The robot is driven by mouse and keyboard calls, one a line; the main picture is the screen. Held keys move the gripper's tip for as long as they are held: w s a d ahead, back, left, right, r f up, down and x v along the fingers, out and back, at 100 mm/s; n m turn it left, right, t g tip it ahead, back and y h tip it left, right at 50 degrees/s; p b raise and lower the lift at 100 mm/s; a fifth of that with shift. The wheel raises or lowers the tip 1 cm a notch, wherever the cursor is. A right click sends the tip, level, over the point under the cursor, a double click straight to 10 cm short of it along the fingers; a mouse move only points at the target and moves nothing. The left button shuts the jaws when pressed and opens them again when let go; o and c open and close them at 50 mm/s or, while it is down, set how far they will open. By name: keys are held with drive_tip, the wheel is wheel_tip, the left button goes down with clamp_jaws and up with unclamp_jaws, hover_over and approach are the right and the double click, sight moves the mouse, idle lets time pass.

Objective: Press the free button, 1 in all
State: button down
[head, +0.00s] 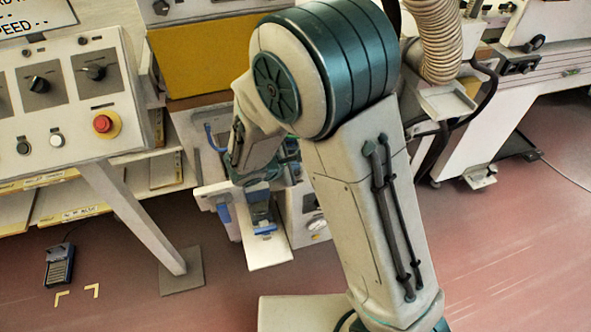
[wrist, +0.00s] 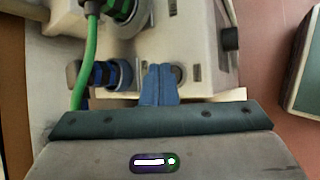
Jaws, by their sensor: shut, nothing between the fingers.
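In the wrist view my gripper (wrist: 161,70) shows as two blue fingers held together, with nothing between them. The fingertips lie over or against the face of a pale machine box (wrist: 205,62). A small round grey button-like part (wrist: 178,73) shows just right of the fingertips, partly covered; I cannot tell whether they touch it. In the head view my arm hides most of that spot, and the fingertips cannot be made out clearly. No readable label marks a free button. A control panel at the left carries a black button (head: 22,147) and a white button (head: 57,140).
The panel also has a red stop button (head: 102,123) and dark knobs (head: 94,72). A green hose (wrist: 82,62) and blue-black round fittings (wrist: 112,74) sit left of my fingers. A foot pedal (head: 59,265) lies on the floor.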

drive_tip(key=shift+r, duration=0.4)
drive_tip(key=shift+r+p, duration=1.75)
drive_tip(key=shift+r, duration=0.8)
drive_tip(key=shift+f, duration=0.1)
